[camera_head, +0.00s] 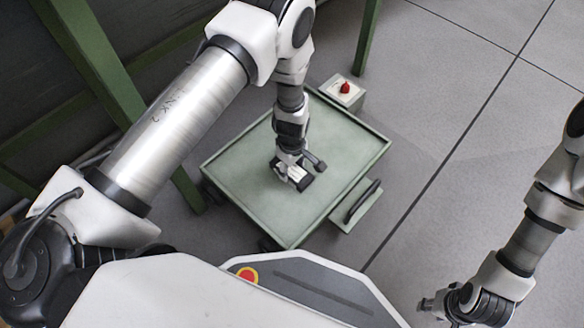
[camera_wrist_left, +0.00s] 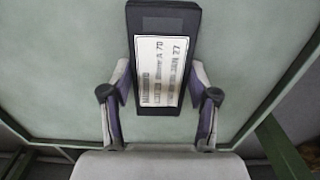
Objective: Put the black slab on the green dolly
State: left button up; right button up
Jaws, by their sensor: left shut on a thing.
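The green dolly (camera_head: 345,150) is a flat, low-rimmed tray in the middle of the head view. Its pale green surface fills the left wrist view (camera_wrist_left: 60,70). My left gripper (camera_head: 293,174) is over the dolly, pointing down. In the left wrist view its fingers (camera_wrist_left: 160,92) are shut on the two sides of the black slab (camera_wrist_left: 163,22). The slab has a white printed label and shows small in the head view (camera_head: 304,183). I cannot tell whether it touches the dolly surface. My right gripper (camera_head: 438,305) is away at the lower right; its opening is unclear.
A box with a red button (camera_head: 345,90) stands at the dolly's far corner. A dark handle (camera_head: 362,200) is on its right side. Green frame legs (camera_head: 366,40) stand behind and to the left. Grey floor to the right is clear.

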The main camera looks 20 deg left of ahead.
aim_at(292, 170)
pick_arm(q)
jog(key=o, duration=1.5)
jog(key=shift+f, duration=0.1)
notch_tip(292, 170, up, 12)
jog(key=r+p, duration=0.1)
jog(key=p, duration=0.7)
jog(key=s+a+f+m, duration=0.1)
jog(key=s+m, duration=0.3)
jog(key=s, duration=0.4)
jog(key=s+a+m, duration=0.3)
jog(key=s+m, duration=0.2)
jog(key=s, duration=0.3)
jog(key=s+a+f+m, duration=0.1)
jog(key=s+m, duration=0.3)
jog(key=s, duration=0.4)
jog(key=shift+a+f+m+b, duration=0.3)
jog(key=shift+a, duration=0.2)
